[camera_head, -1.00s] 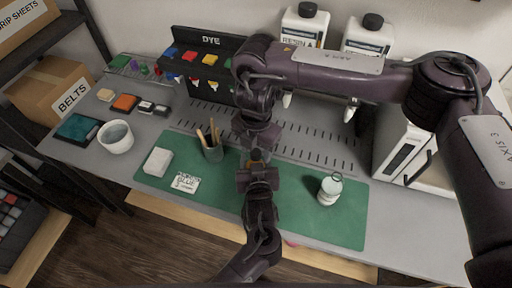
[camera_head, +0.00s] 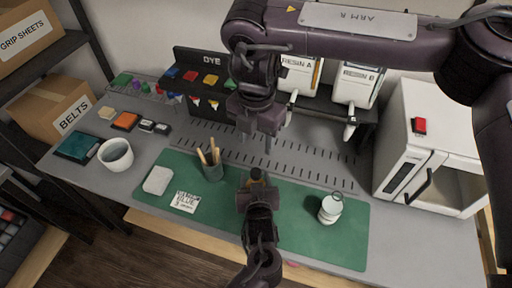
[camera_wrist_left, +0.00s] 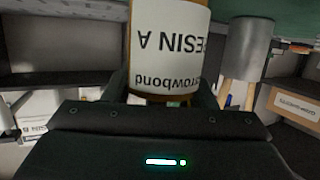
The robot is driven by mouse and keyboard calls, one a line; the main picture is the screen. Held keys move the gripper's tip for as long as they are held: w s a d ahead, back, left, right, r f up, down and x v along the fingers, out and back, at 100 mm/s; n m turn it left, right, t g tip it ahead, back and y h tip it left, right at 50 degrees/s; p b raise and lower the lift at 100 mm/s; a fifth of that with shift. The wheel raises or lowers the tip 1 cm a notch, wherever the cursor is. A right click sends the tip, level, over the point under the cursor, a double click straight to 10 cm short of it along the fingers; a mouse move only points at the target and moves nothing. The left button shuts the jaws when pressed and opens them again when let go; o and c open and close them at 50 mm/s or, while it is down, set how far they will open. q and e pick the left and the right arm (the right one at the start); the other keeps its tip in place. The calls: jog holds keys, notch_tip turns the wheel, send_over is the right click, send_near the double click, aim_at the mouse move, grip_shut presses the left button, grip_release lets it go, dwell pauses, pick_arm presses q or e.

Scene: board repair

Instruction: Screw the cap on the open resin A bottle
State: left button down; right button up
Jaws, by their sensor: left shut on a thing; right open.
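My left gripper (camera_head: 256,186) is shut on a small amber bottle (camera_head: 256,175) over the green mat. The bottle's label fills the upper middle of the left wrist view (camera_wrist_left: 168,45), reading "RESIN A" upside down. In the head view only the bottle's small dark top shows, and I cannot tell whether a cap sits on it. My right gripper (camera_head: 268,142) is open, pointing down, above and behind the bottle, apart from it. I see no loose cap.
Resin dispensers (camera_head: 357,83) and a dye rack (camera_head: 190,60) stand behind. A white oven (camera_head: 410,150) is at right.

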pick_arm(q)
jog(key=c, duration=0.5)
grip_release()
jog(key=shift+s, duration=0.5)
jog(key=v, duration=0.6)
jog(key=shift+s+r+b, duration=0.25)
jog(key=shift+s+b, duration=0.1)
